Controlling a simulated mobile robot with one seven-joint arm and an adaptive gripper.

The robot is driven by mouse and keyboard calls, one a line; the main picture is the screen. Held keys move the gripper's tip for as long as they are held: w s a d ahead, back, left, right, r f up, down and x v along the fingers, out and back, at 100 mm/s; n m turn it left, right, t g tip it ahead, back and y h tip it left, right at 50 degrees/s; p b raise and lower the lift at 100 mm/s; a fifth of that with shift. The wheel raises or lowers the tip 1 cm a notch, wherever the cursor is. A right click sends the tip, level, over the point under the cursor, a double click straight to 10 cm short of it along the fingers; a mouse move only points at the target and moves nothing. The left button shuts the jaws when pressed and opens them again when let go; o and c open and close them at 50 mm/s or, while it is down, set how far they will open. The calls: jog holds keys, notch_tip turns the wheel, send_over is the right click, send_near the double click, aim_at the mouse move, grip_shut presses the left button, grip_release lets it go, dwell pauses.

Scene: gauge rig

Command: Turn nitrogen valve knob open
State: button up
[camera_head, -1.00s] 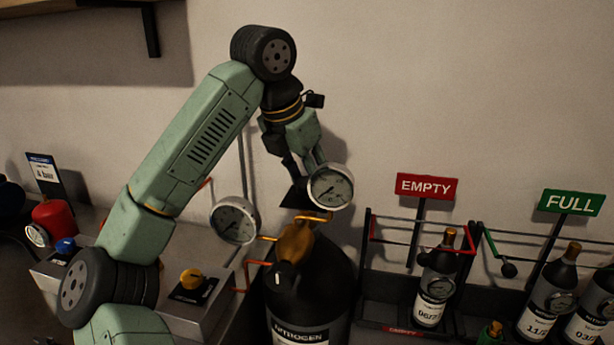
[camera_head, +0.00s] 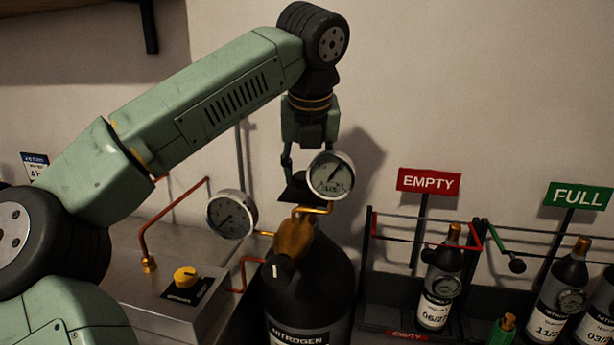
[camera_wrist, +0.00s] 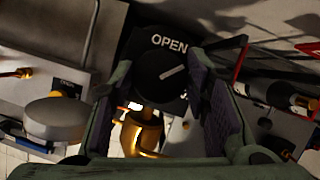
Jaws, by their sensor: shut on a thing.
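The valve knob (camera_wrist: 161,76) is round and black with a white line. In the wrist view it sits between the two fingers of my gripper (camera_wrist: 166,88), on a black plate (camera_wrist: 140,38) lettered OPEN. Its line points up and right, toward the end of that word. In the head view my gripper (camera_head: 299,180) points down over the black plate (camera_head: 296,193), above the dark nitrogen cylinder (camera_head: 335,270). It is shut on the knob, which the fingers and a gauge hide there. That round gauge (camera_head: 331,175) has its needle pointing up and right.
A second gauge (camera_head: 232,214) stands close on the left. Brass fittings (camera_head: 293,238) and copper pipes (camera_head: 146,235) lie below and left. A yellow knob (camera_head: 185,277) tops a metal box (camera_head: 150,310). Racked bottles (camera_head: 435,300) stand right, beneath EMPTY (camera_head: 428,182) and FULL (camera_head: 578,196) signs.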

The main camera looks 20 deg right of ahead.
jog(key=n+y, duration=0.1)
jog(key=n, duration=0.3)
jog(key=shift+d+r+y+p, duration=0.1)
jog(key=shift+y+p, duration=0.25)
jog(key=shift+y, duration=0.05)
jog(key=shift+n+y+p, duration=0.75)
jog(key=shift+n+y, duration=0.05)
jog(key=shift+n, duration=1.7)
jog(key=o, duration=1.2)
jog(key=shift+c, duration=0.2)
